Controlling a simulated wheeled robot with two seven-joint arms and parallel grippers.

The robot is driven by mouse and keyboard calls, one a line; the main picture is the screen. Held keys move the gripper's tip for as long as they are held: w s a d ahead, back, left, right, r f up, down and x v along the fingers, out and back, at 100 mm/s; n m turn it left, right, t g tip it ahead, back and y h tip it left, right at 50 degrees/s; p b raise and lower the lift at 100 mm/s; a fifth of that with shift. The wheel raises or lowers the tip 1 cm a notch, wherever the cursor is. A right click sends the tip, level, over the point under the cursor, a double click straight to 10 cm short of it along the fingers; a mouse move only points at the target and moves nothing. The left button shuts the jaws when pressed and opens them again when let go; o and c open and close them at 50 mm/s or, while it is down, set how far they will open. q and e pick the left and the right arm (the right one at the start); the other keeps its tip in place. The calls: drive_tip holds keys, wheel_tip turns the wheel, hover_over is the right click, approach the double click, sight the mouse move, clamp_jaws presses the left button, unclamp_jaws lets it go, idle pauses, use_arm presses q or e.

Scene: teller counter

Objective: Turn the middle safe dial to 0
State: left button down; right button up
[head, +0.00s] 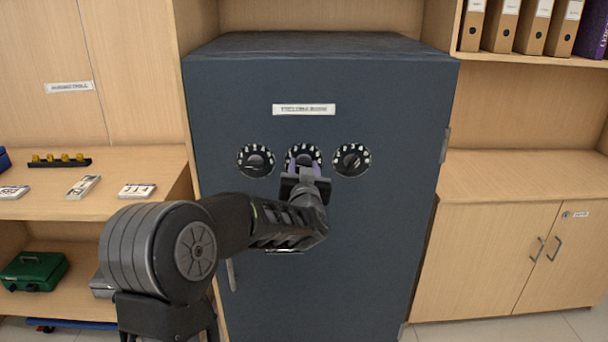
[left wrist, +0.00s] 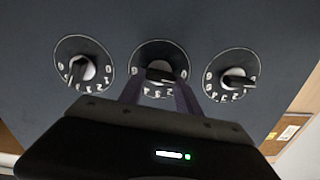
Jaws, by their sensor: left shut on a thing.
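A dark blue-grey safe (head: 320,240) stands upright with three round black dials in a row on its door. The middle dial (head: 304,149) is partly hidden behind my left gripper (head: 304,165). My left gripper's fingers are shut on the knob of the middle dial, which also shows in the left wrist view (left wrist: 159,52) between the fingers (left wrist: 158,88). The number it points to cannot be read. The left dial (head: 256,160) and right dial (head: 352,160) are free of the gripper. My right gripper does not show.
A white label (head: 304,109) is above the dials. A wooden shelf (head: 100,206) with banknote bundles and a green cash box (head: 35,271) is at the left. A wooden cabinet (head: 500,250) is at the right, its top clear. A door handle is low on the safe's left.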

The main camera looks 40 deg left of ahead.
use_arm(q)
drive_tip(key=shift+f+n+b, duration=0.1)
drive_tip(key=shift+n+b, duration=0.45)
drive_tip(key=shift+n, duration=0.35)
drive_tip(key=c, duration=0.8)
unclamp_jaws()
drive_tip(key=shift+c, duration=0.2)
drive_tip(key=shift+s, duration=0.1)
drive_tip(key=v, duration=0.7)
drive_tip(key=shift+s+d, duration=0.25)
